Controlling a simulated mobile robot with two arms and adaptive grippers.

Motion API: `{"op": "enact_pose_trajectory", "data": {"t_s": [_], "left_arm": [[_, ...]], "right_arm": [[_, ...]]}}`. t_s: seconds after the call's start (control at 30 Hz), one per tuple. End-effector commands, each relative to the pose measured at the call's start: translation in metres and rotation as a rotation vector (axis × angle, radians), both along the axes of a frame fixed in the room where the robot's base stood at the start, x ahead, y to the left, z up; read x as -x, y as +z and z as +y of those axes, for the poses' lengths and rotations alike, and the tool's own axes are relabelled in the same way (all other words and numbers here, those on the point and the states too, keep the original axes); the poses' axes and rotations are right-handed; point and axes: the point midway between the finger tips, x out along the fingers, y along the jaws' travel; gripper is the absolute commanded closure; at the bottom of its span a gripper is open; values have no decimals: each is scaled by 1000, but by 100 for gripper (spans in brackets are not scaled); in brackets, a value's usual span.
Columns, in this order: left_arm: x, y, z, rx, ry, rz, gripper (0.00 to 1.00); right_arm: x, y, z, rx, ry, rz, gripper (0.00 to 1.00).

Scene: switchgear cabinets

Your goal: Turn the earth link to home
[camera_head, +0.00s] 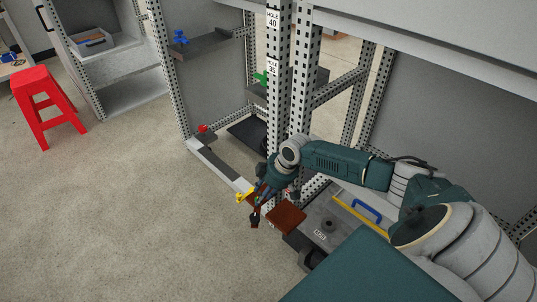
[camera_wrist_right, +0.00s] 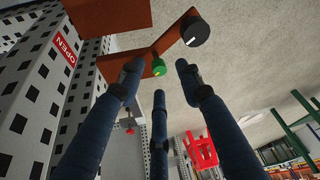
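A copper-brown bracket (camera_wrist_right: 112,28) fills the top of the right wrist view. A round black knob (camera_wrist_right: 194,30) with a white mark sits at its right end, and a small green knob (camera_wrist_right: 159,66) sits lower. I cannot tell for sure which piece is the earth link. My right gripper (camera_wrist_right: 160,76) has its three dark blue fingers spread, with the green knob just beyond and between the tips; no contact is visible. In the head view the right gripper (camera_head: 262,190) is at the cabinet's front post, beside a brown block (camera_head: 286,217). My left gripper is not in view.
A perforated post (camera_head: 277,90) stands close beside the right gripper. A yellow handle (camera_head: 243,197), a red knob (camera_head: 202,128) and a blue handle (camera_head: 367,211) show around the cabinet. A red stool (camera_head: 47,105) stands on open floor at left.

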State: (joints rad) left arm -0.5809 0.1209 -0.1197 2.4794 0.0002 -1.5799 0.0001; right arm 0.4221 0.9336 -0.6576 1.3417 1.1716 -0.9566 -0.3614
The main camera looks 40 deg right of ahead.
Motion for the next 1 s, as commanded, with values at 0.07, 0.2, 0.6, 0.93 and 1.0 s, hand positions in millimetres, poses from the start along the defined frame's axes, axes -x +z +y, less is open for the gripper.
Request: {"op": "enact_pose_trajectory", "data": {"t_s": [0.07,0.2,0.6,0.93,1.0], "left_arm": [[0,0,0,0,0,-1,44],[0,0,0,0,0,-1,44],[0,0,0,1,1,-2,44],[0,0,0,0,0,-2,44],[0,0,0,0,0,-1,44]], "right_arm": [[6,17,-5,2,1,-1,65],[17,45,-10,2,1,1,65],[31,79,-14,-1,2,5,65],[29,77,-11,-4,8,5,92],[27,74,-5,-8,19,6,100]]}}
